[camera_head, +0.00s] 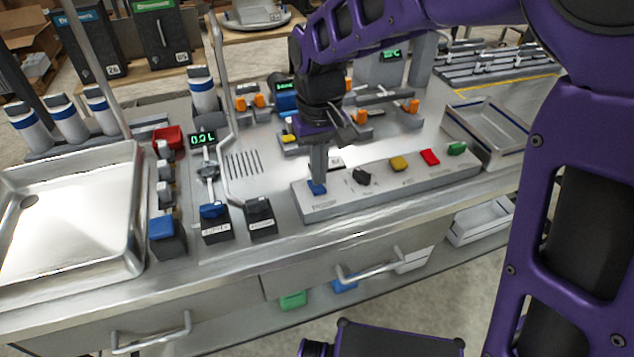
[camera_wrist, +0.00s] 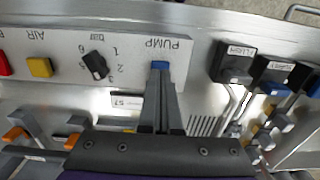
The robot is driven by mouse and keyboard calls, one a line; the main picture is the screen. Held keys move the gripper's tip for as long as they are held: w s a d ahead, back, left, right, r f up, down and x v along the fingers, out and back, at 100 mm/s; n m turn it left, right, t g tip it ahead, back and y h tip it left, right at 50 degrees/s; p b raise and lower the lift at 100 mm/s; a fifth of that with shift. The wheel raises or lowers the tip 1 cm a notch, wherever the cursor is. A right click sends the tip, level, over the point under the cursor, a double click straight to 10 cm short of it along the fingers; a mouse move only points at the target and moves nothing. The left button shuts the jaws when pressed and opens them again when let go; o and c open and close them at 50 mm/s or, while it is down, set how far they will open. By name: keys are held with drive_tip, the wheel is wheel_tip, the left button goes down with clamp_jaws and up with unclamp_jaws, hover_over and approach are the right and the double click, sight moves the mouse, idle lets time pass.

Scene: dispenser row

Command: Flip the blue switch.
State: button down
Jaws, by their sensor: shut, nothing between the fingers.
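The blue switch (camera_head: 316,188) is at the left end of a grey control panel (camera_head: 336,205). In the wrist view the blue switch (camera_wrist: 160,65) sits beside the printed word PUMP. My gripper (camera_head: 318,178) points down with its fingers closed together, the tips right at the switch. In the wrist view my gripper's tips (camera_wrist: 161,76) meet the near edge of the switch and partly cover it. Whether they touch it, and which way the switch is tilted, I cannot tell.
Right of the switch on the panel are a black knob (camera_head: 361,176), a yellow button (camera_head: 398,164), a red button (camera_head: 430,157) and a green button (camera_head: 457,149). Black-bodied levers (camera_head: 260,216) stand to the left. A steel sink (camera_head: 70,215) is at far left, a tray (camera_head: 490,130) at right.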

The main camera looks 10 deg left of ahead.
sight(319, 188)
drive_tip(key=shift+f+b, duration=0.55)
drive_tip(key=shift+f, duration=0.35)
drive_tip(key=shift+r, duration=0.1)
idle(0.3)
drive_tip(key=shift+r+p, duration=2.95)
drive_tip(key=shift+r, duration=0.55)
